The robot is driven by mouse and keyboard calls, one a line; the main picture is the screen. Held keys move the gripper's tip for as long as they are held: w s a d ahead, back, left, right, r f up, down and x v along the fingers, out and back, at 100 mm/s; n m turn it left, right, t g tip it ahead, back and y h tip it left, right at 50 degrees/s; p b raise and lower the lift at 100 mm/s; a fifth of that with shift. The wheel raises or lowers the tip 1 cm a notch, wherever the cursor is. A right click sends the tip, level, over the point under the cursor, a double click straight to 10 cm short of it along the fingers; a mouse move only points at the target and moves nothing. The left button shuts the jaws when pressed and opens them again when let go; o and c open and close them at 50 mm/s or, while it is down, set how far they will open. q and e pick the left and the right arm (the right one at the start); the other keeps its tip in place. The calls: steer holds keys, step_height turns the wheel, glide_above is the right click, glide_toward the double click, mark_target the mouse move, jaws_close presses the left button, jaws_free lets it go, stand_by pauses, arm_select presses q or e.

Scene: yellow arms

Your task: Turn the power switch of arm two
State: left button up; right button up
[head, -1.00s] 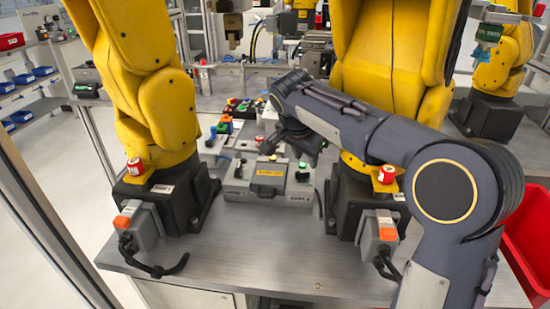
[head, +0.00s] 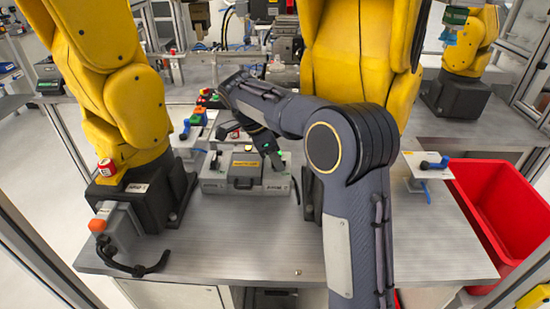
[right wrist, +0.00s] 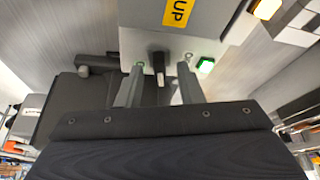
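A grey control box (head: 218,183) with a yellow label stands on the bench between two yellow robot arms. In the right wrist view, a black switch knob (right wrist: 158,66) is on the grey box face (right wrist: 140,40), beside a lit green button (right wrist: 205,65). My right gripper (right wrist: 159,84) is open there, one finger on each side of the knob. Gaps show on both sides, and I cannot tell if either finger touches it. In the head view my right gripper (head: 272,150) is at the box's right part and hides the knob. My left gripper is not in view.
The left yellow arm (head: 105,80) and right yellow arm (head: 345,60) flank the box closely. A red bin (head: 500,200) is at the right. A grey connector with an orange cap (head: 97,225) is at the front left. The bench front (head: 250,240) is clear.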

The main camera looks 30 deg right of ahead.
steer(key=shift+f, duration=0.1)
jaws_close()
stand_by(0.4)
steer(key=n+t+b, duration=0.1)
steer(key=n, duration=0.2)
steer(key=shift+s+n, duration=0.15)
steer(key=shift+n, duration=0.25)
steer(key=n+t, duration=0.1)
steer(key=n, duration=0.2)
steer(key=shift+s+n+t+b, duration=0.1)
steer(key=shift+n+t+b, duration=0.2)
steer(key=shift+t+b, duration=0.1)
steer(key=n+t, duration=0.1)
steer(key=n, duration=0.1)
steer(key=shift+d+n, duration=0.15)
steer(key=shift+n, duration=0.15)
steer(key=shift+s+n+t+y, duration=0.1)
steer(key=shift+n+t+y, duration=0.45)
steer(key=shift+n, duration=1.05)
